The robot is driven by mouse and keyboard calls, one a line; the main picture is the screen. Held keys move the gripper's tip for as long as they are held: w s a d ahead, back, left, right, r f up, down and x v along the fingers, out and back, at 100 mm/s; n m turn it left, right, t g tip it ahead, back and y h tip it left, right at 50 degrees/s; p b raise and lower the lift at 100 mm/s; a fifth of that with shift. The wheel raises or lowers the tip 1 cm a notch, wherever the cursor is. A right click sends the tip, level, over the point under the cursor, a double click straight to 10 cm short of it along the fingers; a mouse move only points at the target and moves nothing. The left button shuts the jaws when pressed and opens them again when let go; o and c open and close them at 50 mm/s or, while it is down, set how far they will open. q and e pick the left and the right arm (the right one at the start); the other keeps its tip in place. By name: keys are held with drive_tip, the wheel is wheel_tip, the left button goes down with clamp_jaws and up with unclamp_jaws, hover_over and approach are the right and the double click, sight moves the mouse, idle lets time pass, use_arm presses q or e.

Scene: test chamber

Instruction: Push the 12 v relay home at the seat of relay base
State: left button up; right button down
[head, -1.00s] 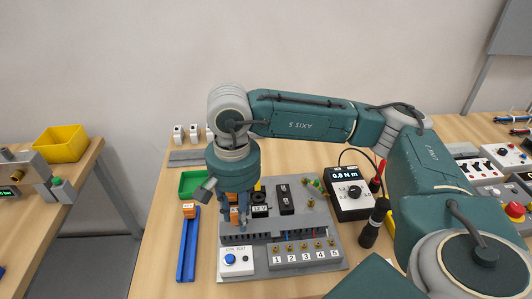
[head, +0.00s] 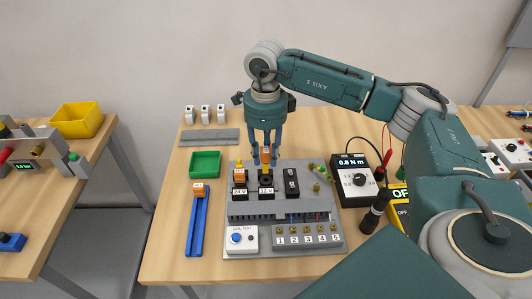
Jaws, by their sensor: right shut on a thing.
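The grey relay base (head: 285,208) stands on the bench with black seats labelled 24 V and 12 V. My right gripper (head: 265,160) points down behind the 12 V seat (head: 266,184), its fingers shut on a small orange piece (head: 265,153), which looks like the 12 V relay. The fingers hide much of it, and I cannot tell whether it touches the seat. Another orange relay (head: 240,174) stands at the 24 V seat. My left gripper is not in view.
An orange block sits on a blue rail (head: 196,225) left of the base. A green tray (head: 205,163) lies behind it. A 0.8 N m meter (head: 353,182) and a black screwdriver-like tool (head: 374,212) stand at the right. Bare bench shows at the front left.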

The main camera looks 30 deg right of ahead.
drive_tip(key=shift+a+m, duration=0.1)
drive_tip(key=shift+m, duration=0.2)
drive_tip(key=shift+f, duration=0.3)
drive_tip(key=shift+f+b, duration=2.25)
drive_tip(key=shift+f, duration=0.4)
drive_tip(key=shift+f+b, duration=0.85)
drive_tip(key=shift+b, duration=0.1)
drive_tip(key=shift+r, duration=0.15)
drive_tip(key=shift+r+p, duration=0.4)
drive_tip(key=shift+r, duration=0.1)
